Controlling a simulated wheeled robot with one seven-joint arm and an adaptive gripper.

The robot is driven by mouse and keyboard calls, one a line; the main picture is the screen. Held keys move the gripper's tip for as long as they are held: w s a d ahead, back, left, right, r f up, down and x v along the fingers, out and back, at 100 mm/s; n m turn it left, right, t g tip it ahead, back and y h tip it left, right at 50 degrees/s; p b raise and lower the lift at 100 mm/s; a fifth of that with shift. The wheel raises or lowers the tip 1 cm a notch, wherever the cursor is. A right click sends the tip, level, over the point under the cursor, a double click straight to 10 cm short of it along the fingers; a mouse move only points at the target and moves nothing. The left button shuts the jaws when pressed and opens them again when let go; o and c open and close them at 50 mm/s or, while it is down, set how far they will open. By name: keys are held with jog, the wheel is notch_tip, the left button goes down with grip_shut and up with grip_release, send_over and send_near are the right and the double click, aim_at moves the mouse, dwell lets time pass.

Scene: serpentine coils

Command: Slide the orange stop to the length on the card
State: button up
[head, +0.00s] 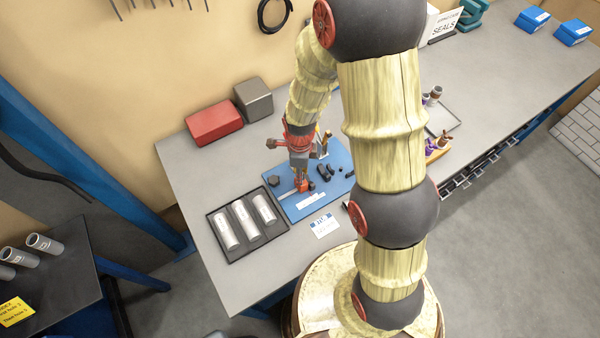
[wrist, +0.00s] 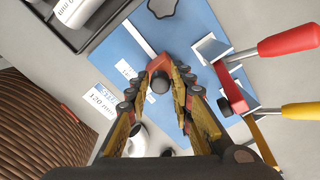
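The orange stop (wrist: 161,62) sits on a pale metal strip (wrist: 141,38) on the blue board (wrist: 112,42), with a dark round knob on its near side. My gripper (wrist: 161,76) points down at it, one finger on either side of the stop and knob. The fingertips look close to the stop; whether they press on it I cannot tell. In the head view my gripper (head: 303,181) is over the board, with the orange stop (head: 303,186) under it. The card (wrist: 97,100) reads 120 mm and lies by the board's edge; it also shows in the head view (head: 323,226).
A black tray (head: 251,249) with several white cylinders stands left of the board. Red-handled (wrist: 290,40) and yellow-handled (wrist: 302,111) clamps stand right of my gripper in the wrist view. Dark small parts (head: 325,171) lie on the board. Red and grey boxes stand behind.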

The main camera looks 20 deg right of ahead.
grip_shut()
dwell(0.4)
jog(key=shift+s+a, duration=0.2)
jog(key=shift+a, duration=0.85)
jog(key=shift+o, duration=1.8)
grip_release()
jog(key=shift+o, duration=0.5)
notch_tip(320, 180, up, 12)
